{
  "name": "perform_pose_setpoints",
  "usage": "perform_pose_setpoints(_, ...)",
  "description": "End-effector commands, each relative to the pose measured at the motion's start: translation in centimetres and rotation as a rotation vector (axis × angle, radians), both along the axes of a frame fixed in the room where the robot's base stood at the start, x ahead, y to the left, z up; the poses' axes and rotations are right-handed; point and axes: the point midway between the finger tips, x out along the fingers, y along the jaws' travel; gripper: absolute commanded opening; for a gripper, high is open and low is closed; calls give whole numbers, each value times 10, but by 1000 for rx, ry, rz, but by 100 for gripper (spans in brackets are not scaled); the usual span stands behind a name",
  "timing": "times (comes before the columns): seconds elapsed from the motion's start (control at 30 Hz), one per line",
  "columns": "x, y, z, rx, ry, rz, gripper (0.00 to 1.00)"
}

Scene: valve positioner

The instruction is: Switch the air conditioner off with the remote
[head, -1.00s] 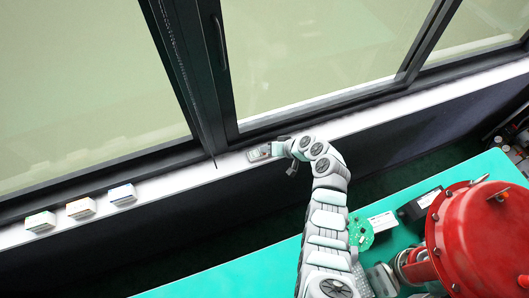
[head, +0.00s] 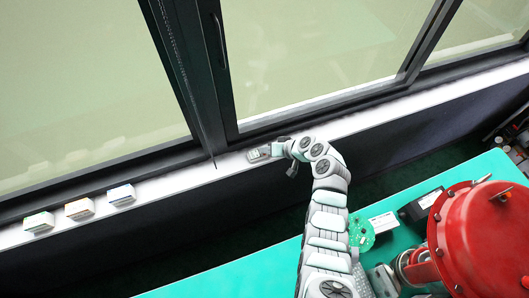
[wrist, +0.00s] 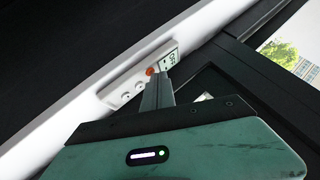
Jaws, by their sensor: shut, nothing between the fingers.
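The remote (wrist: 120,93) is a small white handset lying on the white window sill. In the wrist view it has a red-orange button (wrist: 151,71), round pale buttons, and a small display (wrist: 171,59) with dark characters that may read OFF. My gripper (wrist: 160,82) is shut and empty, its fingertips over the remote right beside the red-orange button; I cannot tell whether they touch it. In the head view the remote (head: 258,154) lies just left of my gripper (head: 274,150), partly hidden by it. No air conditioner is recognisable.
Dark-framed windows (head: 205,80) rise behind the sill (head: 180,183). Several small boxes, including an orange-striped one (head: 79,208), stand at its left end. A teal table (head: 230,275) holds a red valve housing (head: 485,235) and a green circuit board (head: 361,235).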

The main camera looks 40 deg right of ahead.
Motion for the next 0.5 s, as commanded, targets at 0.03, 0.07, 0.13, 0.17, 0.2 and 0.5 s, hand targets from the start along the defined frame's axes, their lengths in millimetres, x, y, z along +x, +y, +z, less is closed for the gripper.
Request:
perform_pose_setpoints(0.03,0,0,3,-1,0,1,0)
perform_pose_setpoints(0.07,0,0,4,-1,0,1,0)
perform_pose_setpoints(0.13,0,0,8,-1,0,1,0)
perform_pose_setpoints(0.17,0,0,10,-1,0,1,0)
perform_pose_setpoints(0.2,0,0,12,-1,0,1,0)
perform_pose_setpoints(0.5,0,0,13,0,0,0,0)
